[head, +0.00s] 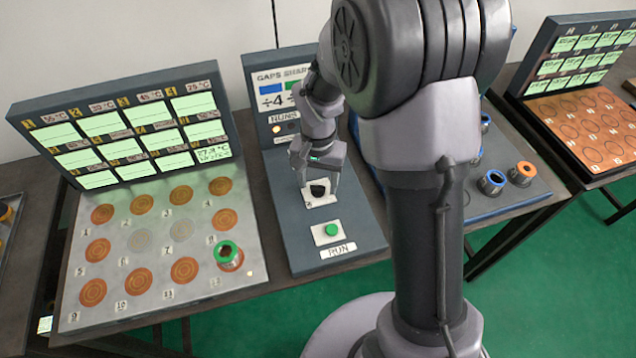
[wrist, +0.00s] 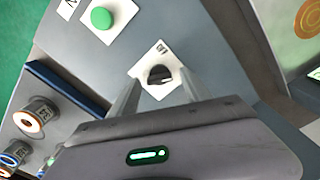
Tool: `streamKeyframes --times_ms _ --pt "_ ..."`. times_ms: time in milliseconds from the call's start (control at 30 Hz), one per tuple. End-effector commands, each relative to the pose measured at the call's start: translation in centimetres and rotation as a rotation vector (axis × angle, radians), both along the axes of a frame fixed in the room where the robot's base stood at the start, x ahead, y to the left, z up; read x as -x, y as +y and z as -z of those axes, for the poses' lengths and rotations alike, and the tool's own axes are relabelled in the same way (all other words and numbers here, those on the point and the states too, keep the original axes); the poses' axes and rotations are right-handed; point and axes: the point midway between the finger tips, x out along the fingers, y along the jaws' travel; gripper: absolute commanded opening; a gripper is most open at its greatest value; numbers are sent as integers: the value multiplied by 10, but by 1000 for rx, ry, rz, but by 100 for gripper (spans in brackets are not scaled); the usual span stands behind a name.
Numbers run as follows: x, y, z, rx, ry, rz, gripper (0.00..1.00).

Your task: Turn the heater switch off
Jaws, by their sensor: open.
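A black rotary knob (head: 317,190) on a white plate sits on the sloped grey console (head: 285,218). In the wrist view the knob (wrist: 160,76) shows a pale pointer line and lies between my finger ends. My gripper (head: 317,172) is open and points down over the knob; its fingers (wrist: 158,80) stand on either side of it. I cannot tell whether they touch it.
A green button (head: 331,230) above a RUN label sits nearer on the same console. To the left is a heater plate (head: 150,265) with round pads and a green-topped ring (head: 228,254).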

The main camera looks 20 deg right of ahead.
Motion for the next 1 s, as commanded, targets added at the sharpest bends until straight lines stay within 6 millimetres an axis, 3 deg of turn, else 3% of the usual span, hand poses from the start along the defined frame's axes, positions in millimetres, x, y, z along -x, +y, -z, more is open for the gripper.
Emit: streamKeyframes --times_ms 167,467,767,1000 --pt "0 0 -1 0 0 0 56" --pt "0 0 -1 -1 1 0 0" --pt "0 0 -1 0 1 -35 0" --pt "0 0 -2 0 2 -178 0"
